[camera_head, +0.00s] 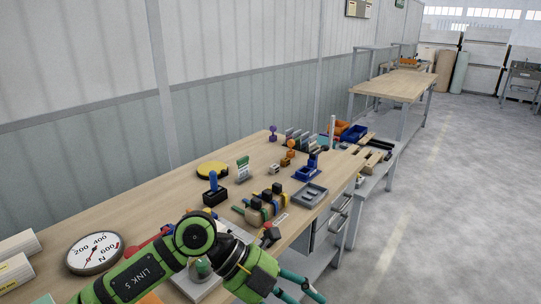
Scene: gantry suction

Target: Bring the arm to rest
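My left arm comes in from the bottom left with its green and black links. Its gripper (305,295) hangs over the front edge of the workbench (150,203) at the bottom of the view. Its two teal fingers show apart with nothing seen between them; the lower one is cut off by the picture edge. My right gripper is not in view.
A round gauge (94,253), white rolls (15,262), a yellow disc (212,169), a blue-handled black block (215,192), a grey tray (309,195) and a blue holder (307,171) stand on the bench. Open floor (440,215) lies right.

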